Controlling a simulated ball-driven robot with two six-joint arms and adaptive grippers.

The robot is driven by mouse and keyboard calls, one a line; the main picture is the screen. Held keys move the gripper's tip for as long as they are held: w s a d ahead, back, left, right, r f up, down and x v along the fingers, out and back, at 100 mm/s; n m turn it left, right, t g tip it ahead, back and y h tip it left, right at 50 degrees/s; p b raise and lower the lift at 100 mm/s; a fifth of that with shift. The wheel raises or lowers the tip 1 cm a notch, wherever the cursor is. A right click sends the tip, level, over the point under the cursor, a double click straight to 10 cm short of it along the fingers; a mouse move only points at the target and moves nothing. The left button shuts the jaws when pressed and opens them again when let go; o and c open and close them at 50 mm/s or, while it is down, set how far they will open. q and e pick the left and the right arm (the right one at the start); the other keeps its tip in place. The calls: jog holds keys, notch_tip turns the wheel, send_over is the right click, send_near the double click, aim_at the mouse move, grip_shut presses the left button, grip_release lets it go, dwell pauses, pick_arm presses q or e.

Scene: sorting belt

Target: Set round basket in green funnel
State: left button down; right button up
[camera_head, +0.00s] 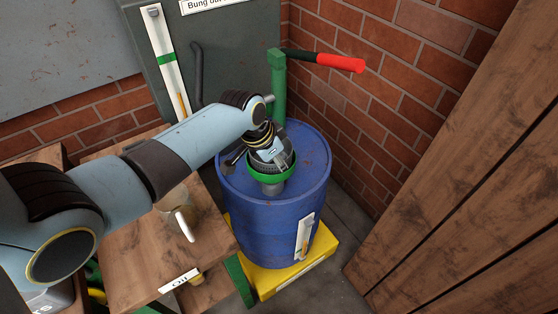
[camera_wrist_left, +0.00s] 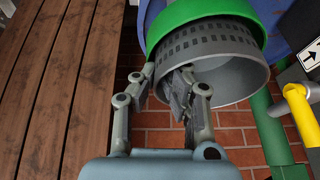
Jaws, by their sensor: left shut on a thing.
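The green funnel (camera_head: 288,172) sits on top of the blue drum (camera_head: 300,212), and its rim also shows at the top of the left wrist view (camera_wrist_left: 205,12). The round basket (camera_wrist_left: 215,45) is grey with rows of small slots, its open end towards the wrist camera. Its far end lies within the green rim; whether it is fully seated is hidden. My left gripper (camera_head: 266,152) is over the funnel, and its fingers (camera_wrist_left: 168,95) are shut on the near wall of the basket. In the head view the gripper hides much of the basket. My right gripper is in neither view.
A green pump (camera_head: 278,85) with a red handle (camera_head: 340,62) rises behind the drum. The drum stands on a yellow base (camera_head: 290,277). A wooden table (camera_head: 135,235) with a light-coloured jug (camera_head: 174,208) is left of it. Brick wall and wooden boards (camera_head: 465,190) close the right.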

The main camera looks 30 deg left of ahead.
pick_arm(q)
jog(key=shift+f, duration=0.2)
jog(key=c, duration=1.4)
grip_release()
jog(key=c, duration=0.4)
jog(key=shift+c, duration=0.2)
jog(key=shift+r, duration=0.1)
jog(key=shift+r+p, duration=2.8)
jog(key=shift+p, duration=0.05)
jog(key=shift+r+p, duration=0.3)
jog(key=shift+r, duration=0.85)
